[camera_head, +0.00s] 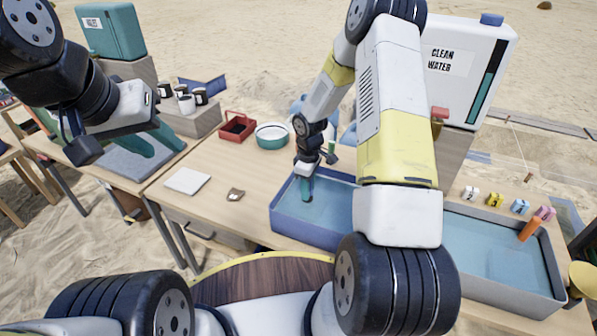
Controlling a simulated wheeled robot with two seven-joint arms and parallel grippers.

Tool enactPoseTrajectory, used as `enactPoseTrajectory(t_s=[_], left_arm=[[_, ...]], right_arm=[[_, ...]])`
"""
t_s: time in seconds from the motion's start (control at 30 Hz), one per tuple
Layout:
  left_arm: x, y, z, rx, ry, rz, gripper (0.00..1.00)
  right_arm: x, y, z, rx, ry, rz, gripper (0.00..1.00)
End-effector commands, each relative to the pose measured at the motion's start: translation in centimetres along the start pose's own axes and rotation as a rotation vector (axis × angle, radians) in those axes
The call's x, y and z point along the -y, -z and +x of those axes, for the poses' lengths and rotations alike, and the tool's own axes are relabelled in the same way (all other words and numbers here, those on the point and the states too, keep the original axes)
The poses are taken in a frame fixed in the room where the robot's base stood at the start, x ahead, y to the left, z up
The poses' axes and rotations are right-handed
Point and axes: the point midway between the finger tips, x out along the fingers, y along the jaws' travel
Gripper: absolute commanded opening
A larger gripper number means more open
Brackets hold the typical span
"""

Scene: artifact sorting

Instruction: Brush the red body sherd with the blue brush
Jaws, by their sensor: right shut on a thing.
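A small brown sherd (235,194) lies on the wooden table, left of the blue-walled water basin (283,229). I cannot tell if it is the red body sherd. My right gripper (307,197) points down into the left part of this basin, right of the sherd. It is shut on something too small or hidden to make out. I cannot pick out the blue brush for certain; my right arm covers the middle of the basin.
A white pad (187,181), a red caddy (237,128) and a green-rimmed bowl (272,135) stand on the table. A clean water tank (470,60) is behind. Several small coloured items, including a yellow one (495,199), line the right basin's rear; an orange piece (530,229) leans there.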

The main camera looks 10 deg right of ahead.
Motion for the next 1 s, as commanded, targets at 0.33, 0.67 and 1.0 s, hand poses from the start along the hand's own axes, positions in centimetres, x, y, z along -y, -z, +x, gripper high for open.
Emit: enactPoseTrajectory(t_s=[0.33, 0.67, 1.0], left_arm=[[0.0, 0.0, 0.0, 0.0, 0.0, 0.0, 0.36], [0.0, 0.0, 0.0, 0.0, 0.0, 0.0, 0.36], [0.0, 0.0, 0.0, 0.0, 0.0, 0.0, 0.36]], right_arm=[[-1.1, 0.0, 0.0, -0.001, 0.0, -0.001, 0.0], [0.9, 0.1, -0.2, -0.001, -0.001, -0.002, 0.0], [0.5, 0.1, -0.1, -0.002, -0.002, 0.001, 0.0]])
